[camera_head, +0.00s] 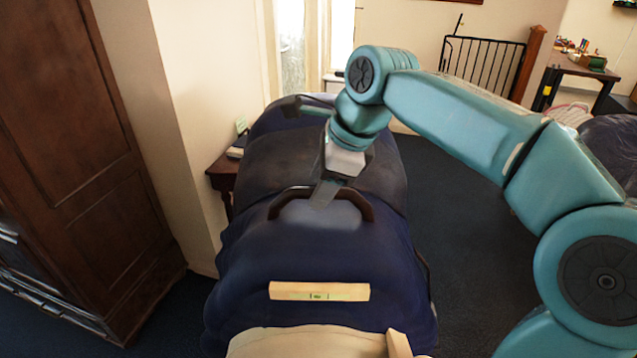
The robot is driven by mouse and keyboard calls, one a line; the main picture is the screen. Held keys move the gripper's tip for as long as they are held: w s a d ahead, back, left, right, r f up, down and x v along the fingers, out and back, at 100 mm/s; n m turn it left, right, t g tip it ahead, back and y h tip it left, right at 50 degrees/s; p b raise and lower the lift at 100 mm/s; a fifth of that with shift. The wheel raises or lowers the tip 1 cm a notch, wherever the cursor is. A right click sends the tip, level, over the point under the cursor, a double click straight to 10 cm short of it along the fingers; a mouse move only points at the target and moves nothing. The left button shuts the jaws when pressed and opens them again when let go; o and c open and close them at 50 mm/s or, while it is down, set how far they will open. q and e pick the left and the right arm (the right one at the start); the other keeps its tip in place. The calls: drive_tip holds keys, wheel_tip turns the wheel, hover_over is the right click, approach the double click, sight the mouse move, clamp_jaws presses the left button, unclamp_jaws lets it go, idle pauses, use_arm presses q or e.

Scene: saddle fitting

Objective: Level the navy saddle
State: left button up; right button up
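The navy saddle (300,258) lies over a broad, rounded, dark form in the middle of the view. A brown arched handle (281,203) stands across it, with a pale grey patch under the arch. A pale spirit level (290,291) with a small green vial lies across the saddle nearer to me. My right gripper (325,190) points down at the middle of the handle and hides part of it. Whether its fingers are closed around the handle cannot be made out. My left gripper is not in view.
A tall dark wooden cabinet (70,150) stands at the left. A small side table (222,172) stands close to the saddle's left side. Dark carpet (465,245) is open at the right, below my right arm. A black gate (480,60) and a desk (590,70) are farther back.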

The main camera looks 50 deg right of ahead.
drive_tip(key=shift+s+d+r, duration=0.1)
drive_tip(key=shift+r, duration=0.15)
drive_tip(key=p+v, duration=0.2)
drive_tip(key=v, duration=1.3)
drive_tip(key=shift+s+r+p, duration=0.25)
drive_tip(key=shift+r+p, duration=0.05)
drive_tip(key=shift+p, duration=0.05)
